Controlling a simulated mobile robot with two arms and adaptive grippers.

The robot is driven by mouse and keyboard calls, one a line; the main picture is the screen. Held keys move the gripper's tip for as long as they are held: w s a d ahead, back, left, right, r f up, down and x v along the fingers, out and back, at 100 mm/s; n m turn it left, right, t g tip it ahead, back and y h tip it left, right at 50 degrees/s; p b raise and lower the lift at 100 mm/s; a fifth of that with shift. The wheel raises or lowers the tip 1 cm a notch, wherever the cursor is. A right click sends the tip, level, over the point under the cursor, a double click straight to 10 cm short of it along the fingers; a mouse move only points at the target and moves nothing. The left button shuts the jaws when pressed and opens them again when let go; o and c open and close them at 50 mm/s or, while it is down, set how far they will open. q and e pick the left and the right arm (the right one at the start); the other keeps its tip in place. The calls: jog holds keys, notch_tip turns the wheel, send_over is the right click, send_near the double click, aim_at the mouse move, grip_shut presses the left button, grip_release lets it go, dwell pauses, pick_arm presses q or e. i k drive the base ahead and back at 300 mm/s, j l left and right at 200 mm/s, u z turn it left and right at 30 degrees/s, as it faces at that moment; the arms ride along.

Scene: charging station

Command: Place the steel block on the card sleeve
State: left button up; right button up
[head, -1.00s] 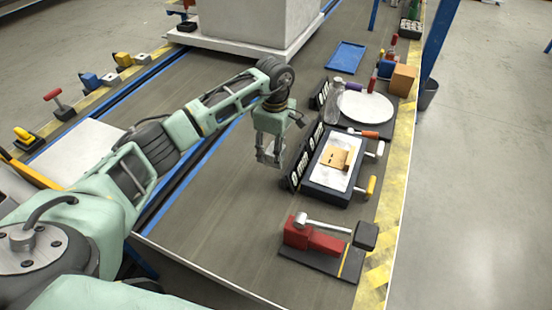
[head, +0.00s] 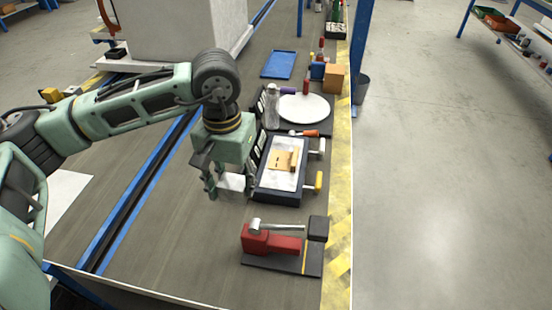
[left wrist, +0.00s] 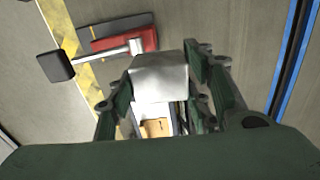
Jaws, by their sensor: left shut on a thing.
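My left gripper (head: 226,186) is shut on the steel block (head: 233,182), a pale grey metal piece held above the table just left of the black-based plate. In the left wrist view the block (left wrist: 160,78) sits between the green fingers. The card sleeve (head: 285,160) looks like the small tan piece on the pale plate, right of the gripper; it also shows in the left wrist view (left wrist: 156,128), partly hidden below the block and fingers. My right gripper is in neither current view.
The black-based unit (head: 277,197) with the pale plate has side handles. A red clamp-like fixture (head: 272,241) stands in front. Behind are a round white plate (head: 303,108), a clear bottle (head: 272,103) and a blue tray (head: 279,64).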

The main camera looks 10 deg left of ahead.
aim_at(281, 154)
jog(key=k+l+u, duration=0.1)
jog(key=l, duration=0.25)
jog(key=k+l, duration=0.1)
jog(key=l, duration=0.3)
jog(key=k+l+u, duration=0.15)
jog(key=l, duration=0.2)
jog(key=l+u, duration=0.1)
jog(key=l, duration=0.25)
jog(key=k+l, duration=0.2)
jog(key=l, duration=0.15)
jog(key=i+l+u, duration=0.25)
jog(key=i+l, duration=0.15)
jog(key=l, duration=0.2)
jog(key=i+l+u, duration=0.15)
jog(key=l, duration=0.15)
jog(key=i+l+u, duration=0.15)
jog(key=l, duration=0.2)
jog(key=i+u, duration=0.2)
jog(key=i, duration=0.85)
